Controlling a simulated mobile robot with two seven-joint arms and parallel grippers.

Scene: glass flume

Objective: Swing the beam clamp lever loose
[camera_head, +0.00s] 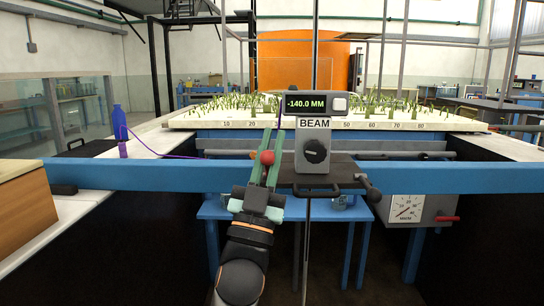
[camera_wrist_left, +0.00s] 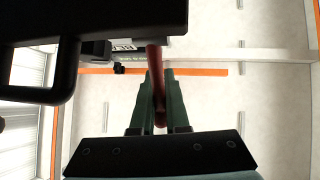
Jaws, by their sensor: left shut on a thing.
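The beam unit (camera_head: 316,150) is a grey box with a black knob, a "BEAM" label and a display reading -140.0 MM. It stands on a dark carriage plate (camera_head: 325,170) across the blue beam. The clamp lever shows as a red ball end (camera_head: 267,157) at the plate's left side. In the left wrist view it is a dark red rod (camera_wrist_left: 155,75). My left gripper (camera_head: 270,158), with green fingers, is shut on the lever, with the rod between its fingers. Most of the lever's shaft is hidden in the head view. My right gripper is not in view.
The blue beam (camera_head: 130,175) runs across the front. A flume bed (camera_head: 200,120) with green plants and a number scale lies behind. A dial box with a red handle (camera_head: 410,209) hangs at right.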

